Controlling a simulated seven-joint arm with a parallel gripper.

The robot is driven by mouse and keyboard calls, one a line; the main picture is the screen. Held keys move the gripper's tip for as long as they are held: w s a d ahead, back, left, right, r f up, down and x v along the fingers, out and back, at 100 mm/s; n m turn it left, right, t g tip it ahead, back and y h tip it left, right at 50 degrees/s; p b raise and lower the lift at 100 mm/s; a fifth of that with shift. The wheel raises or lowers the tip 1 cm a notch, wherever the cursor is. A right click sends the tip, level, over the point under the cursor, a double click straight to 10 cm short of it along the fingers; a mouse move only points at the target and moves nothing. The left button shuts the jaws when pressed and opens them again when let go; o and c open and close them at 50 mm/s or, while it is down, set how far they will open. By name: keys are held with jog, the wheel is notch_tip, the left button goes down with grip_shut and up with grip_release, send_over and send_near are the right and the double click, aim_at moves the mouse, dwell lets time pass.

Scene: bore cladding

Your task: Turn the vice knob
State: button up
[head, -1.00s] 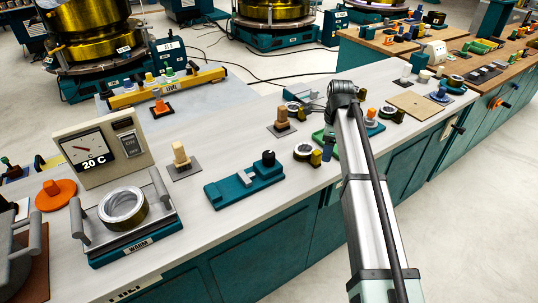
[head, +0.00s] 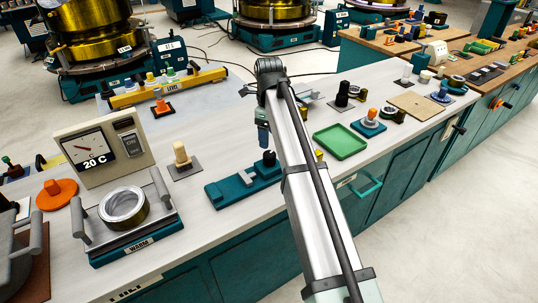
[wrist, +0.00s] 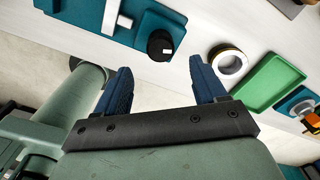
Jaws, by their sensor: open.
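The teal vice (head: 228,191) lies on the white bench, with a grey jaw block (head: 245,177) and a black knob (head: 268,158) at its right end. My gripper (head: 263,138) hangs just above the knob in the head picture, apart from it as far as I can tell. In the wrist view, my two blue fingers (wrist: 160,75) are spread and empty. The knob (wrist: 160,45) shows beyond the fingertips, roughly between them, and the vice body (wrist: 85,20) stretches to the upper left.
A green tray (head: 340,142) and a dark peg on a plate (head: 342,97) stand right of my arm. A metal ring (wrist: 228,63) sits beside the vice in the wrist view. A tan peg (head: 181,155) and a warmer (head: 140,240) stand to the left.

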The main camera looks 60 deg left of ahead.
aim_at(269, 153)
notch_tip(269, 153, down, 9)
dwell(0.4)
jog(key=c, duration=1)
